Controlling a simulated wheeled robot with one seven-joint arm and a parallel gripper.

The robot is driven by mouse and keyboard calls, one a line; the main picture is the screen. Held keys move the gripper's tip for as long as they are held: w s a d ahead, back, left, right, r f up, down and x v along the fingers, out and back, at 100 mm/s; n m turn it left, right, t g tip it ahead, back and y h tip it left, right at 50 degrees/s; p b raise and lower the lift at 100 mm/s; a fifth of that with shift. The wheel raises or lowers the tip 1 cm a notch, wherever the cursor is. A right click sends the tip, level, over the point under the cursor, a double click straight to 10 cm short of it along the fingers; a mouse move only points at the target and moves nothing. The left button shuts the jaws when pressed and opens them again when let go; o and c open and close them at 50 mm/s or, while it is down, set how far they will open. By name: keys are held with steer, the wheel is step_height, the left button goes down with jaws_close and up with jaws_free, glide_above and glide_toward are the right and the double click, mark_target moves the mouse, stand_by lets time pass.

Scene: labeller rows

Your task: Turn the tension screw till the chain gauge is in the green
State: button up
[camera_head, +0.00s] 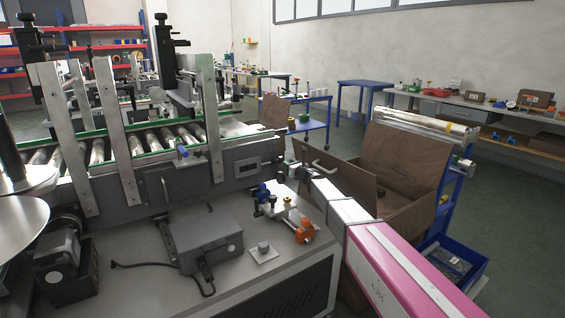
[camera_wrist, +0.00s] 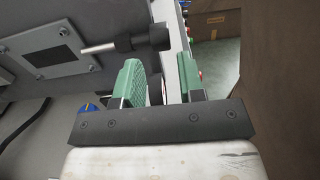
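My gripper (camera_head: 304,160) is at the right end of the grey labeller (camera_head: 235,155) in the head view. In the wrist view its two green-padded fingers (camera_wrist: 162,82) stand apart, with no clear hold on anything. A metal rod with a black knob (camera_wrist: 158,38) sticks out from the machine just ahead of the fingertips; it may be the tension screw. A light plate with a dark window (camera_wrist: 45,55) is left of it, perhaps the chain gauge. A similar dark-windowed plate shows in the head view (camera_head: 248,167). No reading or green zone can be made out.
A blue bin (camera_head: 450,262) is at lower right.

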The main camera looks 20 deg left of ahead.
mark_target(272, 162)
steer(key=x, duration=0.6)
steer(key=c, duration=0.7)
steer(key=shift+o, duration=0.3)
steer(key=shift+r+g+h, duration=0.1)
steer(key=shift+g+h, duration=0.4)
steer(key=shift+g, duration=0.1)
steer(key=o, duration=0.6)
steer(key=shift+o, duration=0.2)
steer(key=shift+s, duration=0.1)
